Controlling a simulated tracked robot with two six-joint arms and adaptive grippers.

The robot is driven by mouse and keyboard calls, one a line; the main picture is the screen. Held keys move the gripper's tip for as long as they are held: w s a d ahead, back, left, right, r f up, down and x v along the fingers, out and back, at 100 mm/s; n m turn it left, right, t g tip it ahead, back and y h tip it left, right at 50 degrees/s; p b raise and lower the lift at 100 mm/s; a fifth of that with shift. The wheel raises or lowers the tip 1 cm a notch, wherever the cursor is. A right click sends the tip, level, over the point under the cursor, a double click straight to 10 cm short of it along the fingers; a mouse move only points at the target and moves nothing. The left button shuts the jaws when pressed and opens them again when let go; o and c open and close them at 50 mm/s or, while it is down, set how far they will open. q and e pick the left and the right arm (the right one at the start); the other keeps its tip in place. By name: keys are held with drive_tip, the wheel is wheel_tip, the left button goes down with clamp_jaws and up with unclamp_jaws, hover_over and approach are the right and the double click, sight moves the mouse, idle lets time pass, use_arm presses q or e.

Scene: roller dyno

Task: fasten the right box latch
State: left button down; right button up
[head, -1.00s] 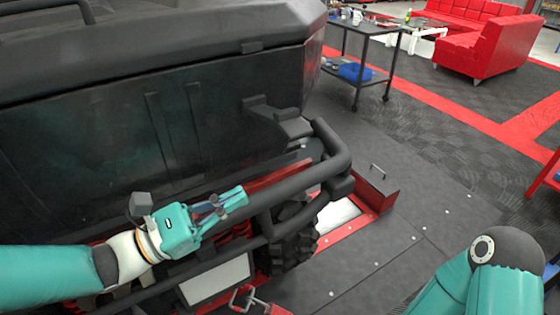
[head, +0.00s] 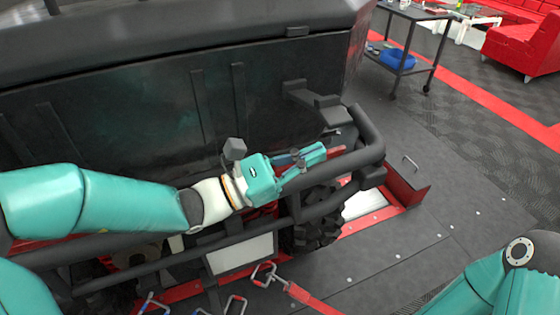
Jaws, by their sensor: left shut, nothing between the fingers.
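The dark box (head: 150,115) of the vehicle fills the upper left of the head view. A black stepped latch (head: 318,103) sits at the right end of its face, and a small catch (head: 297,31) shows higher up near the lid edge. I cannot tell whether the latch is fastened. My left gripper (head: 318,151) is shut and empty, just below the stepped latch and apart from it, above the black tube bumper (head: 370,145). Of my right arm, only teal links show at the lower right; its gripper is out of view.
The tube bumper curves around close to my left gripper. A wheel (head: 318,215) and red roller frame (head: 408,185) lie below. Straps with hooks (head: 265,273) lie at the front. A black cart (head: 412,45) and red sofa (head: 522,45) stand behind; the floor at right is clear.

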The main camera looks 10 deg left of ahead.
sight(314, 102)
use_arm(q)
drive_tip(key=r, duration=0.1)
drive_tip(key=d+r+p, duration=0.1)
drive_tip(key=r, duration=0.2)
drive_tip(key=shift+w+d+r+p, duration=0.15)
drive_tip(key=shift+d+p, duration=0.1)
drive_tip(key=shift+p, duration=0.15)
